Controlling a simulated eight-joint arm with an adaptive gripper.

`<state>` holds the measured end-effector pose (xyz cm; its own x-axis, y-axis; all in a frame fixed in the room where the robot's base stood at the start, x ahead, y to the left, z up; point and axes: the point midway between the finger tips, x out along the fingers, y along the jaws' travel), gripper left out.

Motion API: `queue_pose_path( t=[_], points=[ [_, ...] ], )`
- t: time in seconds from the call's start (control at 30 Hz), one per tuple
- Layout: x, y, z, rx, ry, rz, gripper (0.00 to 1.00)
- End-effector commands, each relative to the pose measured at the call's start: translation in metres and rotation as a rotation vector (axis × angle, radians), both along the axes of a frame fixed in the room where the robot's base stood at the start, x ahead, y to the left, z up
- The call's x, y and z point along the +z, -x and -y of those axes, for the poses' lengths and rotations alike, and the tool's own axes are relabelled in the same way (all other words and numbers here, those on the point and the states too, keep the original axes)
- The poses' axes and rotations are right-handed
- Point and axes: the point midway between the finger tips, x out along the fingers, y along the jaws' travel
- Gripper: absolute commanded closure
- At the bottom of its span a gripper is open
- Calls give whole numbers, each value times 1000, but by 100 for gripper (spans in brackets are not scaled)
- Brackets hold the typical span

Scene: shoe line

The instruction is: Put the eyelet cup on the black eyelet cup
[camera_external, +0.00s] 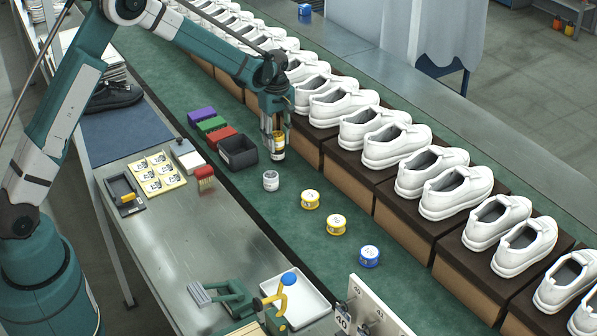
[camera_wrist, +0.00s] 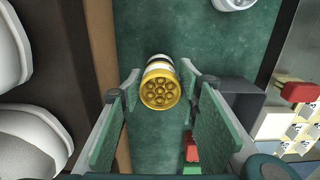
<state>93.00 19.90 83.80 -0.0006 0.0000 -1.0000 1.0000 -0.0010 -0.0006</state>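A yellow eyelet cup (camera_external: 278,138) with a white label band stands between the fingers of my gripper (camera_external: 273,136) in the external view. A dark part (camera_external: 278,155) shows directly under it, apparently the black eyelet cup; the join is too small to make out. In the wrist view, the yellow cup (camera_wrist: 160,90) shows a gold, holed top and lies between the far ends of my green finger pads (camera_wrist: 160,85). Whether the pads touch it cannot be told.
A grey-white cup (camera_external: 271,181), two yellow cups (camera_external: 310,199) (camera_external: 336,224) and a blue cup (camera_external: 369,256) stand along the green belt. A black bin (camera_external: 238,153) is close left of my gripper. Boxes with white shoes (camera_external: 338,107) line the right side.

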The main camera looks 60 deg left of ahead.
Motion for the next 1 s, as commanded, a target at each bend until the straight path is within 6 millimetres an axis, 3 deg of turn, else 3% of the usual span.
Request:
queue_pose_path(
  t=[0.57,0.77,1.0],
  points=[
    [5,0,0,0,0,0,56],
    [24,0,0,0,0,0,56],
    [61,0,0,0,0,0,56]
  ],
)
